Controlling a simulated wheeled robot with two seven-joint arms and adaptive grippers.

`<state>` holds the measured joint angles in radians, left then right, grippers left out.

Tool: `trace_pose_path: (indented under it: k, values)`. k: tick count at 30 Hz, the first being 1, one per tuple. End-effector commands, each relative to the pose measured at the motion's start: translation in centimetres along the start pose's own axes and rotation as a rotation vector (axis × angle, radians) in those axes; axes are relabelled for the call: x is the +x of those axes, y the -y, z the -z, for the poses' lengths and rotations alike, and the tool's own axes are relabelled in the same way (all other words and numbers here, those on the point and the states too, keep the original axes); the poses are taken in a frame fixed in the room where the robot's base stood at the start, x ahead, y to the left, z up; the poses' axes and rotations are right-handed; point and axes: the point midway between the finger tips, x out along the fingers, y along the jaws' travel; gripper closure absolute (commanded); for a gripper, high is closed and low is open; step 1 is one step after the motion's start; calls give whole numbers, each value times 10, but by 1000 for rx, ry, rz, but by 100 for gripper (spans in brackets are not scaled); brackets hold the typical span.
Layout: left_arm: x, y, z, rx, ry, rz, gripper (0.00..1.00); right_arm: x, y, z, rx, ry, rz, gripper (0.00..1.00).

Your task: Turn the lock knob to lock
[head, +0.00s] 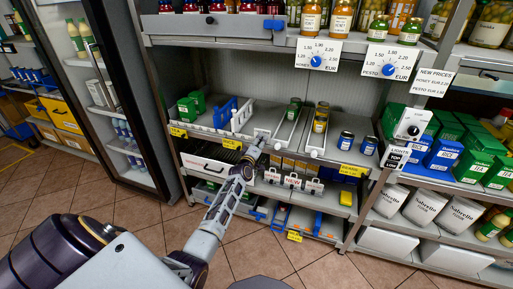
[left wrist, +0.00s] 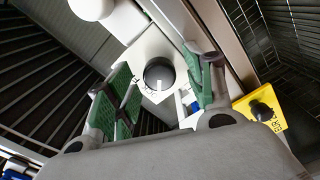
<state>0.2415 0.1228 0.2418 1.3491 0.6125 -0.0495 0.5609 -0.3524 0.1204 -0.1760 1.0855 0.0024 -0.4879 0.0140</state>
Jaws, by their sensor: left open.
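In the left wrist view a round dark grey knob (left wrist: 158,75) with a white pointer mark sits on a white plate (left wrist: 150,48). My right gripper is not in view.
A yellow price tag with a black knob (left wrist: 262,110) is right of the fingers. White dials with blue knobs (head: 317,61) hang above, and a white lights dial (head: 412,125) is at right. Jars (head: 346,140) and boxes stand on the shelves. A glass-door fridge (head: 105,90) is at left.

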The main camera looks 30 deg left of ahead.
Motion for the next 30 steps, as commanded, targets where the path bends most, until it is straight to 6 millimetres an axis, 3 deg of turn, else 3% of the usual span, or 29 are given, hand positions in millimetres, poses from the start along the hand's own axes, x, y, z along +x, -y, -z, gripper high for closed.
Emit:
trace_pose_path:
  k: [11,30]
  values:
    - [-18,0,-1,0,1,0,47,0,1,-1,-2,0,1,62]
    - [-76,1,0,0,0,1,47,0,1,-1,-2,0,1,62]
